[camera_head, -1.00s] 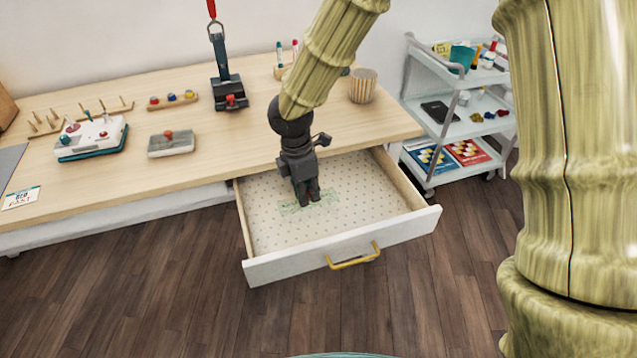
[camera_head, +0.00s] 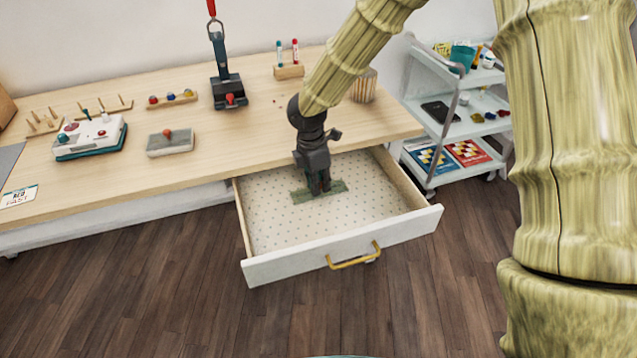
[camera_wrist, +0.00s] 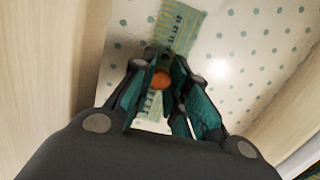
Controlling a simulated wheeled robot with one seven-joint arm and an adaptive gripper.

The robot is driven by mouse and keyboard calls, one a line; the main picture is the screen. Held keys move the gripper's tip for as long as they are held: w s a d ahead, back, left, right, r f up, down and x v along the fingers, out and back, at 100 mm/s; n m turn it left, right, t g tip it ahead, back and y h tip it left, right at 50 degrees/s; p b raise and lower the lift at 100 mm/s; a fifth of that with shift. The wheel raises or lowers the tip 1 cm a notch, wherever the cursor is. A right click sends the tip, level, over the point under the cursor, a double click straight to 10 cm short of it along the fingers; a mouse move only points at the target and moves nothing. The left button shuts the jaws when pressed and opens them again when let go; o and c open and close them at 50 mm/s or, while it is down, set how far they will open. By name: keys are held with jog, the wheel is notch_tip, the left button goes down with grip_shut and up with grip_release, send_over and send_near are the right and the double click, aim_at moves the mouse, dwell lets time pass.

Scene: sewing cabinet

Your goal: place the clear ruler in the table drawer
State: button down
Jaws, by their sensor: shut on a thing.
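The clear ruler (camera_head: 301,196) is a greenish, see-through strip inside the table drawer (camera_head: 375,245), over its dotted floor. My gripper (camera_head: 320,190) points down into the drawer, shut on the ruler near its middle. In the wrist view, the ruler (camera_wrist: 181,24) runs out beyond my fingers, and an orange knob (camera_wrist: 161,79) sits between the fingertips of my gripper (camera_wrist: 160,72). I cannot tell whether the ruler touches the drawer floor. The drawer is pulled open, with a yellow handle on its white front.
The wooden tabletop (camera_head: 240,130) lies behind the drawer, holding a grey block with a red knob (camera_head: 170,141), a dark clamp-like tool (camera_head: 228,92) and a ribbed cup (camera_head: 364,86). A white cart (camera_head: 420,115) stands at right. The drawer floor around the ruler is clear.

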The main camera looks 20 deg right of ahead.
jog(key=c, duration=1.4)
grip_release()
jog(key=shift+r, duration=0.1)
jog(key=r, duration=0.4)
jog(key=a+r+p, duration=0.1)
jog(key=r, duration=0.7)
jog(key=shift+s+a+p, duration=0.1)
jog(key=shift+a+p, duration=0.1)
jog(key=shift+p, duration=0.2)
